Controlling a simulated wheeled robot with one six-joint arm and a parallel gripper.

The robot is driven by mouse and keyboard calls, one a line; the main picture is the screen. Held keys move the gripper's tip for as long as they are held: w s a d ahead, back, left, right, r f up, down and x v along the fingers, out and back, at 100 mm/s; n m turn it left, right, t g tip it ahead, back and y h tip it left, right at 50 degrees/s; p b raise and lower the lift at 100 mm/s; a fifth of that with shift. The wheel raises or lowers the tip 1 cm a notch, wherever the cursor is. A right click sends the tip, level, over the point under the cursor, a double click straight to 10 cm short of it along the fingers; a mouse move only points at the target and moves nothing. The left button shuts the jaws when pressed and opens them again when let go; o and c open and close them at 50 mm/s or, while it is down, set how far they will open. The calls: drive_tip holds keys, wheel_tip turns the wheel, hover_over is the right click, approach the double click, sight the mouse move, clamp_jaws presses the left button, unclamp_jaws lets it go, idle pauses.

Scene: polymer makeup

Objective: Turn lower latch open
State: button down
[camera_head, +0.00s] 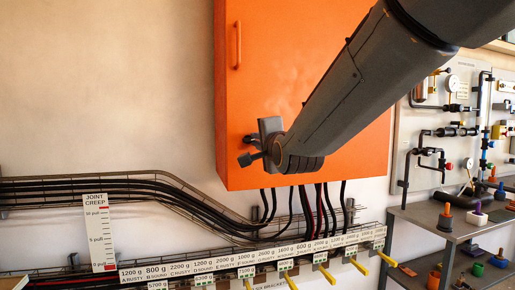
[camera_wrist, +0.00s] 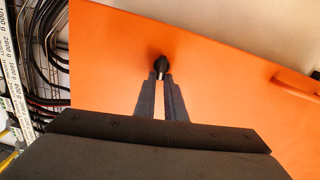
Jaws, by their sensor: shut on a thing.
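The orange cabinet door (camera_head: 285,75) fills the upper middle of the head view and also shows in the wrist view (camera_wrist: 105,60). My gripper (camera_head: 250,150) is at the door's lower left edge in the head view. In the wrist view my gripper's two fingers (camera_wrist: 161,78) reach toward the door and are shut on a small black latch (camera_wrist: 161,63), with a light tip showing between them. The latch's exact turn angle is hard to tell. In the head view my gripper and wrist hide most of the latch area.
An orange handle (camera_head: 238,45) stands on the door's upper left. Black cables (camera_head: 140,188) run below the cabinet, above a labelled rail (camera_head: 200,267) with yellow levers. A joint creep gauge (camera_head: 98,235) stands at left. A shelf (camera_head: 450,225) and a pipe board are at right.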

drive_tip(key=shift+f+m+b, duration=0.1)
drive_tip(key=shift+m+b, duration=0.4)
drive_tip(key=shift+m, duration=0.2)
drive_tip(key=c, duration=1.8)
unclamp_jaws()
drive_tip(key=shift+b+v, duration=0.95)
drive_tip(key=shift+v, duration=2.95)
drive_tip(key=shift+f, duration=0.1)
